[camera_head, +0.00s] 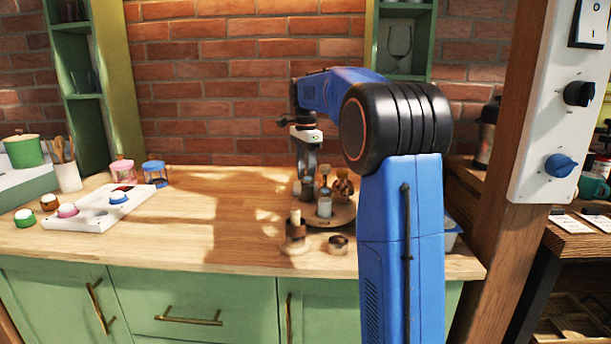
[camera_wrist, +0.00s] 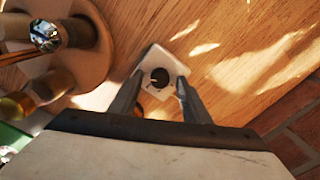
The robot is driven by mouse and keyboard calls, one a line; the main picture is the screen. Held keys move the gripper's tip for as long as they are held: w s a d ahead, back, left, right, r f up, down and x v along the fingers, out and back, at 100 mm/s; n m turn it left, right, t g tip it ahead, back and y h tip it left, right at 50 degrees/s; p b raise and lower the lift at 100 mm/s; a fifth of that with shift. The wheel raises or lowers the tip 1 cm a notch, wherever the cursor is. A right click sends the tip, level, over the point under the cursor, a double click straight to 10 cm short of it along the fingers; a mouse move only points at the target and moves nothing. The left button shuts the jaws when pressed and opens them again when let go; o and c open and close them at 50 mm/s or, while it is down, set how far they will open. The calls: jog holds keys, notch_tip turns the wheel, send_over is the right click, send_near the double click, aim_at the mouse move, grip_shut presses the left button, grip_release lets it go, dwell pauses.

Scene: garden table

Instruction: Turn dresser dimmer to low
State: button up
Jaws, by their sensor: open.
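A small white square plate with a round black dimmer knob (camera_wrist: 160,77) lies on the wooden top in the wrist view. A pale mark shows on the knob. My gripper (camera_wrist: 160,86) is open, with one fingertip on each side of the knob in the picture. I cannot tell how far above the knob the tips are, and no contact is visible. In the head view my gripper (camera_head: 306,168) points down over the back of the wooden counter. I cannot make out the dimmer there.
A round wooden tray (camera_head: 335,220) with bottles stands close to my gripper; it also shows in the wrist view (camera_wrist: 95,75). A brick wall (camera_head: 220,90) rises behind. The post panel (camera_head: 540,130) carries a switch, a black knob and a blue knob. The counter's middle is clear.

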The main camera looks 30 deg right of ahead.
jog(key=shift+f, duration=0.1)
jog(key=shift+c, duration=0.3)
jog(key=c, duration=1)
jog(key=shift+n, duration=0.3)
jog(key=n, duration=0.4)
jog(key=shift+n, duration=0.4)
jog(key=n, duration=0.4)
jog(key=shift+n, duration=0.3)
jog(key=n, duration=1)
